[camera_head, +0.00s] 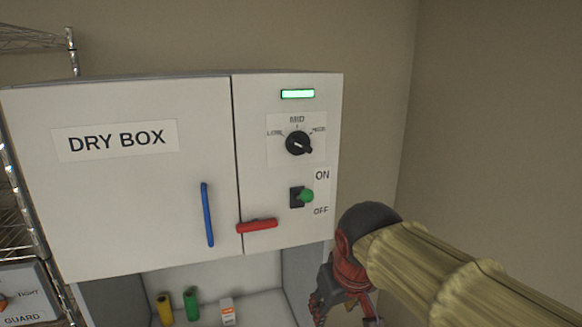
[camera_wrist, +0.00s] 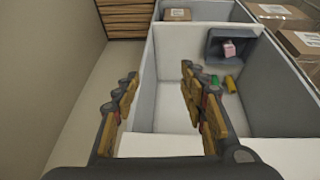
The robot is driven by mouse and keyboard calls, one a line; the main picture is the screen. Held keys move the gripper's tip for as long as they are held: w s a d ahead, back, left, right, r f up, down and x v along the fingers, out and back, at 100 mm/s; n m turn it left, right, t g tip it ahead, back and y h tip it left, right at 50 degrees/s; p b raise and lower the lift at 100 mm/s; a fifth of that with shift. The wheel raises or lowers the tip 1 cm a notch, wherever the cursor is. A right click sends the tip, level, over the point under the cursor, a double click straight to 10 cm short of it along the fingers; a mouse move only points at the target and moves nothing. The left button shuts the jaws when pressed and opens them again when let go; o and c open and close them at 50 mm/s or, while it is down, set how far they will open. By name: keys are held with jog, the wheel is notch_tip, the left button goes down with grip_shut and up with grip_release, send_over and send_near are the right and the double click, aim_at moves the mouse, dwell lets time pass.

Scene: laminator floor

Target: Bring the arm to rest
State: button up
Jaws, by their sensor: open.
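My gripper (camera_head: 345,308) is at the lower right of the head view, in front of the lower right part of the dry box cabinet (camera_head: 150,195). My arm reaches in from the lower right corner. In the wrist view the two fingers of my gripper (camera_wrist: 160,76) stand apart, with nothing between them. They point over a pale, walled compartment (camera_wrist: 173,75). In the head view the fingertips are small and partly cut off by the bottom edge.
The cabinet has a blue handle (camera_head: 207,214), red handle (camera_head: 257,225), dial (camera_head: 299,143), green switch (camera_head: 306,195) and lit green indicator (camera_head: 297,94). Yellow (camera_head: 165,310) and green (camera_head: 191,305) cylinders and a small box (camera_head: 227,312) stand below. A wire rack (camera_head: 35,40) is left.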

jog(key=s+d+f+m+b, duration=0.1)
jog(key=s+d+f+b, duration=0.2)
jog(key=f, duration=0.8)
jog(key=s+d+f+m+b, duration=0.1)
jog(key=s+d+f+b, duration=0.3)
jog(key=s+f+b, duration=0.3)
jog(key=s+d+f+m+b, duration=0.1)
jog(key=s+d+f+b, duration=0.2)
jog(key=f+b, duration=1)
jog(key=shift+s+d+f+m+t+h, duration=0.35)
jog(key=shift+s+f, duration=0.5)
jog(key=shift+s, duration=0.55)
jog(key=shift+a, duration=0.1)
